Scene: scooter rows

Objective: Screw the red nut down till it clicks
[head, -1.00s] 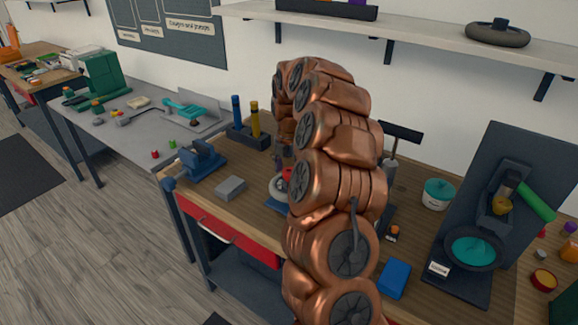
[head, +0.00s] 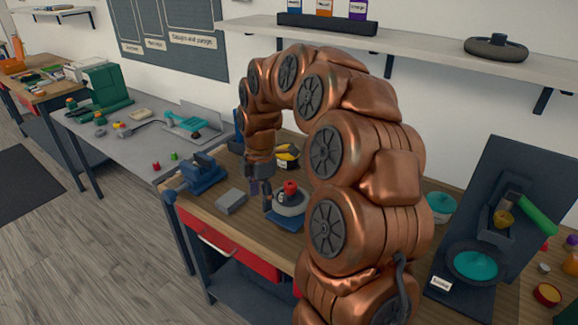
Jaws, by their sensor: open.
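The red nut (head: 291,187) sits on top of a round pale fixture (head: 291,203) on a blue base (head: 285,222), on the wooden workbench. My gripper (head: 260,203) points down just left of the fixture, its jaws open. Its fingers are dark and small in this view. I cannot tell whether a finger touches the fixture. My copper arm arches over from the right and hides part of the bench behind the fixture.
A teal tub (head: 440,207) and a dark stand with a teal bowl (head: 472,265) are at right.

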